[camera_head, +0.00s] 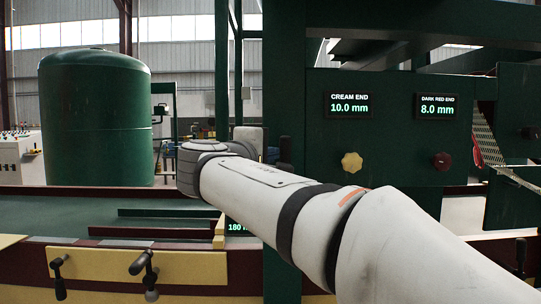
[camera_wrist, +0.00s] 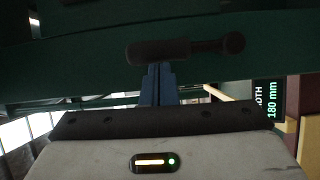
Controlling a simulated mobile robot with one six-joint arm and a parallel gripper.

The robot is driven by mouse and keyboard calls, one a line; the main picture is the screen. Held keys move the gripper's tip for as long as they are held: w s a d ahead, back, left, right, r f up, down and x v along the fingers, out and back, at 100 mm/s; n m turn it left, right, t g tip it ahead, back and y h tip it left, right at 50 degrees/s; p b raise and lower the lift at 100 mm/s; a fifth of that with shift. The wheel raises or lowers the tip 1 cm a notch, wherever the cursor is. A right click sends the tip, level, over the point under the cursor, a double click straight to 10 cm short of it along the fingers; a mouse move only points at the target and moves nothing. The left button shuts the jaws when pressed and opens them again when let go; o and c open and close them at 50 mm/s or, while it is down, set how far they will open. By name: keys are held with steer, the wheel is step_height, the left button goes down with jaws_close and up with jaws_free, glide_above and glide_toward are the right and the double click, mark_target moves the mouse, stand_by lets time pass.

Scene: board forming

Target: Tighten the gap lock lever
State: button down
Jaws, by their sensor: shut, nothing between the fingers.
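In the wrist view a dark lever (camera_wrist: 190,48) with a thick grip and a round end lies across the picture, just beyond my gripper (camera_wrist: 158,68). My gripper's blue fingers are shut with nothing between them. Their tips reach the lower edge of the grip; I cannot tell whether they touch it. In the head view my gripper is hidden behind my arm. Dark levers show on the machine's front at the lower left (camera_head: 58,276) and beside it (camera_head: 146,270), and another at the right (camera_head: 520,257). I cannot tell which is the gap lock lever.
Displays read 10.0 mm for the cream end (camera_head: 349,105) and 8.0 mm for the dark red end (camera_head: 436,107). A cream knob (camera_head: 352,162) and dark red knob (camera_head: 442,161) sit below. A width display (camera_wrist: 270,108) reads 180 mm. A green tank (camera_head: 97,118) stands behind.

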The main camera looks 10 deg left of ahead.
steer(key=w+a+v, duration=0.1)
steer(key=a+v, duration=0.2)
steer(key=v, duration=0.9)
steer(key=d+f+m+g+p, duration=0.2)
steer(key=d+f+g+p, duration=0.3)
steer(key=d, duration=0.5)
steer(key=d+f+m+g+p, duration=0.2)
steer(key=d+f+g+p, duration=0.25)
steer(key=d+f, duration=0.4)
steer(key=s+d+f+m+g+y+p, duration=0.2)
steer(key=s+d+f+m+y+p, duration=0.1)
steer(key=s, duration=0.4)
steer(key=s+d+f+m+g+y+p, duration=0.2)
steer(key=s+d+f+m+y+p, duration=0.1)
steer(key=s+d+f+m+p, duration=0.2)
steer(key=s+d+m+p, duration=0.1)
steer(key=s+d, duration=0.1)
steer(key=s, duration=0.1)
steer(key=shift+s+d+f+m+g+p, duration=0.15)
steer(key=shift+d+f+m+g+p, duration=0.05)
steer(key=shift+f+m+g+p, duration=0.15)
